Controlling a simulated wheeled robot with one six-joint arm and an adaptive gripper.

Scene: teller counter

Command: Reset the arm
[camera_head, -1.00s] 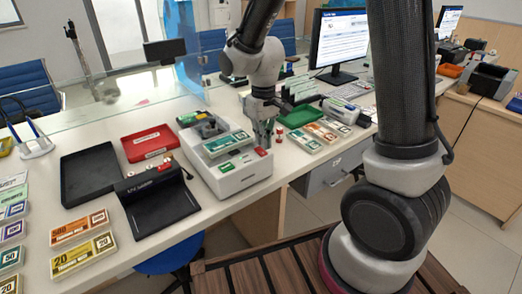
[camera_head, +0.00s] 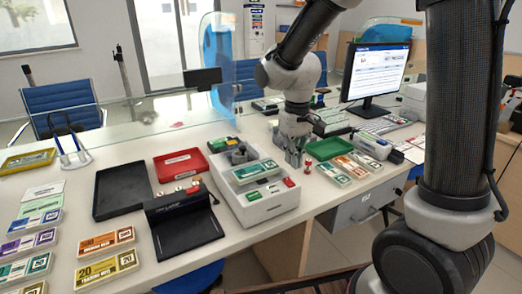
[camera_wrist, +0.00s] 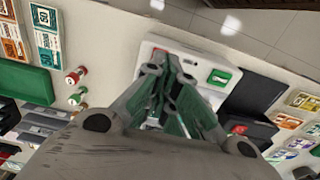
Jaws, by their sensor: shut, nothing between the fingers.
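My arm reaches in from the top of the head view. My gripper (camera_head: 293,160) points down beside the back right corner of the white counting machine (camera_head: 262,205). In the wrist view my gripper (camera_wrist: 170,62) is shut, its fingers together with nothing between them. The white machine (camera_wrist: 150,45) shows behind the fingers there. A green-banded note pack (camera_head: 256,171) lies on top of the machine. I cannot tell from these views whether the fingertips touch the machine.
A small red-topped stamp (camera_head: 308,162) stands close right of my gripper. Note packs (camera_head: 334,173), a monitor (camera_head: 376,69) and a drawer (camera_head: 360,207) are further right. Black (camera_head: 121,190) and red (camera_head: 180,164) trays lie left. A glass screen (camera_head: 150,112) runs along the back.

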